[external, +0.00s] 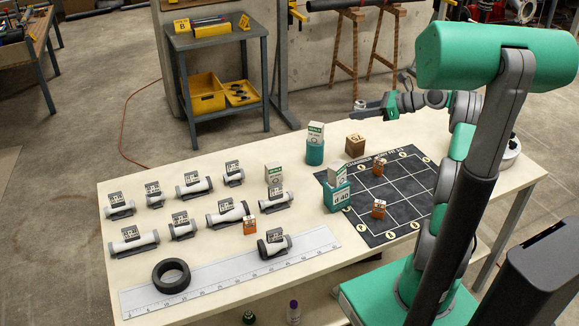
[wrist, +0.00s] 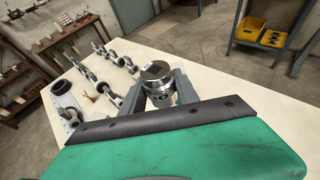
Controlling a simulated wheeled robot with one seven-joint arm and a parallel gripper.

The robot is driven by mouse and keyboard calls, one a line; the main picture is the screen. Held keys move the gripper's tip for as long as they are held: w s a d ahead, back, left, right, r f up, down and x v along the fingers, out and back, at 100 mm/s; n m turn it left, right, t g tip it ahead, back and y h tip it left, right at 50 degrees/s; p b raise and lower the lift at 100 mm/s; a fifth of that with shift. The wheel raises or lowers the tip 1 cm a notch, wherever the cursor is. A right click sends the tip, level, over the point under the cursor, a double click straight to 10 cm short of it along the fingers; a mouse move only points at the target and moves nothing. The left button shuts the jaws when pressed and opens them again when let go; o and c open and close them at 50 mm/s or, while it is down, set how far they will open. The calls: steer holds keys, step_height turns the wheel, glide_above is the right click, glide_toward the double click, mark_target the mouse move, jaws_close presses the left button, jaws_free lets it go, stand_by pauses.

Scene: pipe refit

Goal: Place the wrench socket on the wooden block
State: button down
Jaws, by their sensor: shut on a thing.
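The wrench socket (wrist: 157,76) is a short metallic cylinder with a dark top, seen between my gripper's fingers (wrist: 161,97) in the wrist view. My gripper (external: 361,107) is shut on it, held out above the far side of the table in the external view. The wooden block (external: 355,146) is a small brown cube with dark marks on its face. It stands on the table near the back, below my gripper in the picture and apart from it. I cannot pick out the block in the wrist view.
Teal holders with white boxes (external: 315,147) (external: 337,190) stand left of and in front of the block. A black grid mat (external: 400,212) lies to the right with small orange blocks on it. Several labelled pipe pieces (external: 227,212), a black ring (external: 171,276) and a long ruler (external: 225,272) lie on the left.

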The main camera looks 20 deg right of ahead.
steer(key=s+d+m+t+h, duration=0.2)
steer(key=s, duration=0.1)
steer(key=m+t+h+p, duration=0.1)
steer(key=m+h, duration=0.2)
glide_above(356, 137)
step_height(356, 137, down, 14)
steer(key=shift+s+r, duration=0.1)
steer(key=shift+r, duration=0.1)
steer(key=shift+f+p, duration=0.35)
steer(key=shift+f, duration=1.35)
steer(key=c, duration=0.9)
jaws_free()
steer(key=shift+f, duration=0.1)
